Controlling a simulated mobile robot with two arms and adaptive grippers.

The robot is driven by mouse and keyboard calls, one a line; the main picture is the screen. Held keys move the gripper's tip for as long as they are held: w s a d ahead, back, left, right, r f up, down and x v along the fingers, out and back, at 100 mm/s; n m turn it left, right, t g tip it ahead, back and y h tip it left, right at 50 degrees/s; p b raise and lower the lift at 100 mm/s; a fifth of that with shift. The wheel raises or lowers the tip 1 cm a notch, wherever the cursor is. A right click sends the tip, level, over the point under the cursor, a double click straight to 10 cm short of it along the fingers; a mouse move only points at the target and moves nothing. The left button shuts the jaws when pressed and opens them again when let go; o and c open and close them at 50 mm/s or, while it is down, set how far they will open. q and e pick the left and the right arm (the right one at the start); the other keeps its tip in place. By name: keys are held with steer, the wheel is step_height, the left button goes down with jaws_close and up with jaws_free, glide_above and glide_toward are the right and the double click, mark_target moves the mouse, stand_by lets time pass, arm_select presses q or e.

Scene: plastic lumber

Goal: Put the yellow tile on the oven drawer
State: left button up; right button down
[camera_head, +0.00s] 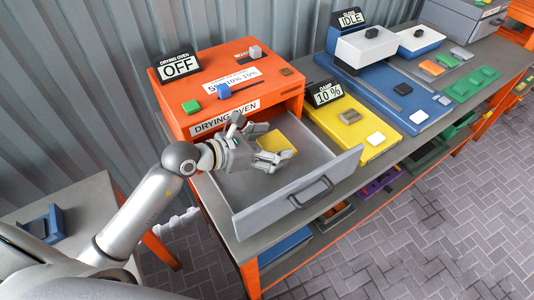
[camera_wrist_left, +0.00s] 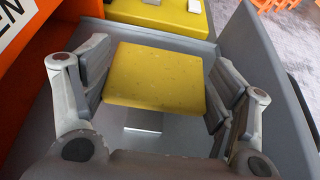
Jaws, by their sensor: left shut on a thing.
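The yellow tile (camera_head: 275,141) is over the open oven drawer (camera_head: 318,195). My left gripper (camera_head: 266,155) is shut on the tile inside the drawer's outline. In the left wrist view the tile (camera_wrist_left: 160,78) sits between the two fingers of the left gripper (camera_wrist_left: 158,95), with the grey drawer floor (camera_wrist_left: 185,135) beneath it. I cannot tell whether the tile touches the floor. The orange drying oven (camera_head: 220,82) stands behind the drawer, its display reading OFF. My right gripper is not in view.
A blue station (camera_head: 415,110) showing IDLE lies farther right. A side table (camera_head: 85,210) stands at left.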

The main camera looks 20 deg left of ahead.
arm_select(q)
steer(key=shift+s+a+f, duration=0.1)
steer(key=shift+a+f, duration=0.1)
steer(key=shift+f, duration=0.1)
steer(key=f, duration=0.3)
steer(key=shift+s+a+f+p, duration=0.1)
steer(key=shift+a+p, duration=0.15)
steer(key=shift+p, duration=0.1)
steer(key=shift+f, duration=0.2)
steer(key=shift+f, duration=0.2)
steer(key=o, duration=1.1)
steer(key=shift+r, duration=0.1)
